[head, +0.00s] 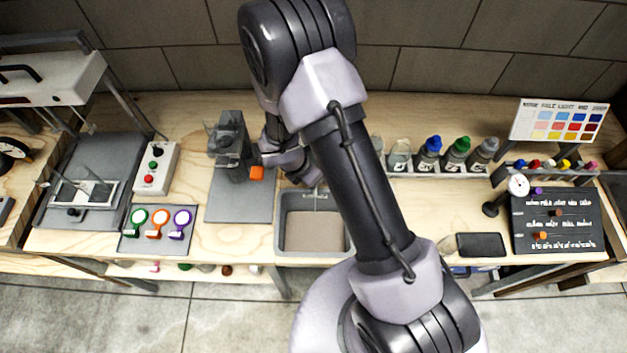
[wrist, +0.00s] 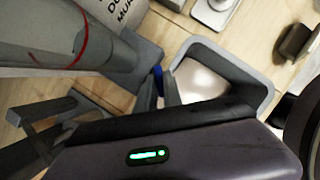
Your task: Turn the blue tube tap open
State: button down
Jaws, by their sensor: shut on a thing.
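The blue tap (wrist: 157,83) shows as a small blue piece in the wrist view, at the foot of a large pale tube with a red ring (wrist: 60,45). My gripper (wrist: 163,90) is shut on it, and dark finger parts hide most of it. How far the tap is turned cannot be told. In the head view my gripper (head: 265,156) is beside a grey stand (head: 232,140) on a grey plate. An orange block (head: 257,173) sits just below it there. The blue tap is not visible in the head view.
A grey basin (head: 283,245) lies right of the plate and close to my gripper in the wrist view. Capped bottles (head: 431,150) stand in a rack at the right. A button box (head: 156,168) and coloured discs (head: 157,222) lie to the left.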

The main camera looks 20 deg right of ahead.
jog(key=n+b, duration=0.1)
jog(key=b, duration=0.1)
jog(key=n+t+b, duration=0.1)
jog(key=n+b, duration=0.1)
jog(key=n+y+b, duration=0.1)
jog(key=b, duration=0.1)
jog(key=shift+s+d+f+n, duration=0.1)
jog(key=shift+f+n, duration=0.15)
jog(key=shift+n, duration=0.05)
jog(key=n+b, duration=0.1)
jog(key=n+y+b, duration=0.1)
jog(key=n, duration=0.1)
jog(key=n+t+b, duration=0.1)
jog(key=b, duration=0.1)
jog(key=shift+d+r+y, duration=0.1)
jog(key=shift+r+y, duration=0.15)
jog(key=shift+y, duration=0.05)
jog(key=shift+n, duration=0.4)
jog(key=c, duration=1.8)
grip_release()
jog(key=shift+o, duration=0.2)
jog(key=p+v, duration=1.2)
jog(key=v, duration=0.5)
jog(key=shift+s+r, duration=0.15)
jog(key=shift+s, duration=0.2)
